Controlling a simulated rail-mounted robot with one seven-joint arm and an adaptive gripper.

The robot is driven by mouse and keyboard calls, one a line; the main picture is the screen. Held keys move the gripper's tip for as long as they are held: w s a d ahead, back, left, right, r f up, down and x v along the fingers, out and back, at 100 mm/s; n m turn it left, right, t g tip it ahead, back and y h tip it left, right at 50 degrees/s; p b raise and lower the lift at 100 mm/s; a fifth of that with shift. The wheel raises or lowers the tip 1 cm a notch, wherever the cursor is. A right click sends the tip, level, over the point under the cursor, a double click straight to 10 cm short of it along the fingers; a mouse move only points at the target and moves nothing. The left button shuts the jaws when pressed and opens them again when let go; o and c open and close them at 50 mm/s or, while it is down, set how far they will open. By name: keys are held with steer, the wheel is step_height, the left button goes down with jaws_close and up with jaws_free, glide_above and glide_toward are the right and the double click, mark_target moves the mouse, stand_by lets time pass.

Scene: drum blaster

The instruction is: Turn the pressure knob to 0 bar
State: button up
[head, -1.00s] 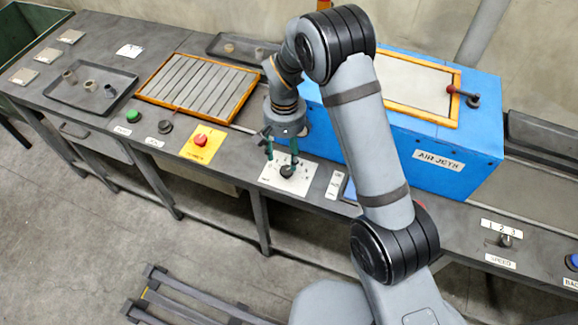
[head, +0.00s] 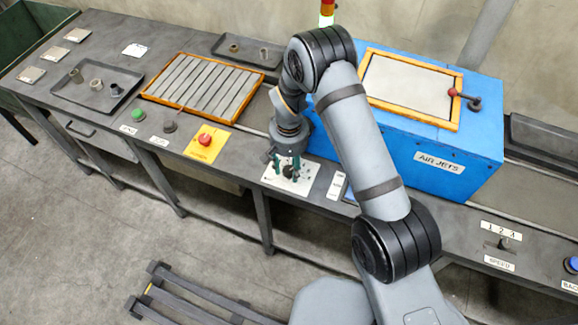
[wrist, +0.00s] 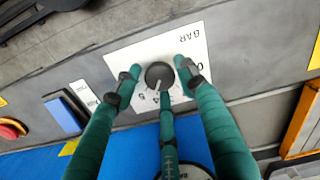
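The pressure knob (head: 288,171) is a dark round knob on a white plate (head: 305,187) on the bench front. In the wrist view the knob (wrist: 160,75) has a white pointer line directed toward the bottom of the picture, and the plate (wrist: 197,45) reads BAR upside down, with a 0 near its right edge. My gripper (head: 287,170) points down over the plate. In the wrist view its three green fingers (wrist: 160,80) stand spread around the knob, with a visible gap on the left. Contact at the right and lower fingers is unclear. Some scale marks are hidden.
The blue AIR JETS box (head: 430,150) stands close to the right of my gripper. A red button on a yellow plate (head: 203,148) lies to the left. A small labelled plate (head: 337,185) is just right of the knob plate. The bench front edge is close.

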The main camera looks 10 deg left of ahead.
steer(key=c, duration=0.8)
steer(key=shift+f+n+b, duration=0.1)
steer(key=shift+n+b, duration=0.2)
steer(key=n+b, duration=0.2)
steer(key=n, duration=0.1)
steer(key=shift+n, duration=0.4)
steer(key=n+b, duration=0.2)
steer(key=n, duration=0.3)
steer(key=n+b, duration=0.1)
steer(key=n, duration=0.5)
steer(key=shift+n, duration=0.4)
steer(key=n, duration=0.5)
steer(key=shift+n, duration=0.4)
steer(key=o, duration=1.1)
